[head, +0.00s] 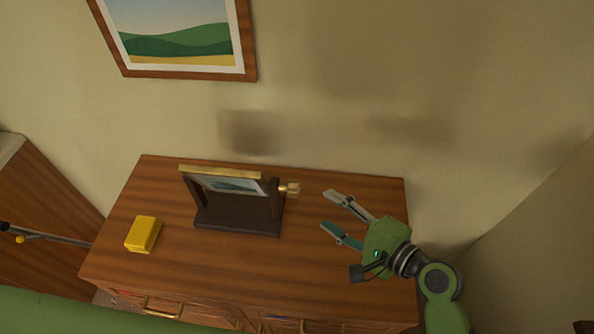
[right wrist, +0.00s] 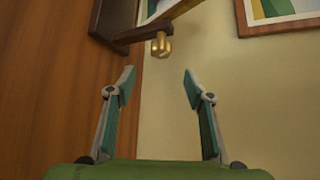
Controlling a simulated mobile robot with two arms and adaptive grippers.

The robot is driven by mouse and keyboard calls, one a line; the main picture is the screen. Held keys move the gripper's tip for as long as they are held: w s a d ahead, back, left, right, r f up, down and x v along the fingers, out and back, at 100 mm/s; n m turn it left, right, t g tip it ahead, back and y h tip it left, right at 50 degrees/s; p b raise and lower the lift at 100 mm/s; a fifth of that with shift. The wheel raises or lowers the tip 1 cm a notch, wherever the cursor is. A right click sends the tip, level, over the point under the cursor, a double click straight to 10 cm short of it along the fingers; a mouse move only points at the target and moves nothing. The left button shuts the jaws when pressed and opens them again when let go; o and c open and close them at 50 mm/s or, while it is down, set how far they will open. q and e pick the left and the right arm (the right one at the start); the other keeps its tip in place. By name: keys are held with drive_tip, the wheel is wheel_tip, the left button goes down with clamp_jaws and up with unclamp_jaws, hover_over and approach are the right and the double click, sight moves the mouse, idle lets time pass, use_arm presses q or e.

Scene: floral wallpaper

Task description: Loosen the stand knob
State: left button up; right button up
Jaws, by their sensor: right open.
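The stand knob (head: 290,189) is a small brass knob on the right side of a dark wooden stand (head: 238,219). The stand holds a tilted gold-framed picture (head: 222,174) and sits on the wooden dresser top. In the right wrist view the knob (right wrist: 161,46) lies ahead, beyond and between the fingertips. My right gripper (head: 327,209) is open and empty, to the right of the knob and apart from it. Its two spread fingers also show in the right wrist view (right wrist: 158,80).
A yellow box (head: 143,234) lies on the left of the dresser (head: 330,275). A framed landscape (head: 180,38) hangs on the wall behind. The dresser top is clear in front of the stand and to its right. Another wooden piece (head: 40,185) stands at far left.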

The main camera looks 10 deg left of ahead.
sight(294, 189)
drive_tip(key=p+x, duration=0.2)
drive_tip(key=x, duration=1)
drive_tip(key=shift+a, duration=0.35)
drive_tip(key=shift+w+a, duration=0.1)
drive_tip(key=shift+a, duration=0.05)
drive_tip(key=shift+w+a+f, duration=0.1)
drive_tip(key=shift+f, duration=0.05)
use_arm(q)
drive_tip(key=s+r, duration=0.2)
drive_tip(key=s, duration=0.1)
drive_tip(key=shift+s+a+r, duration=0.1)
drive_tip(key=shift+s+r, duration=0.05)
drive_tip(key=shift+s, duration=0.05)
use_arm(e)
drive_tip(key=c, duration=1.1)
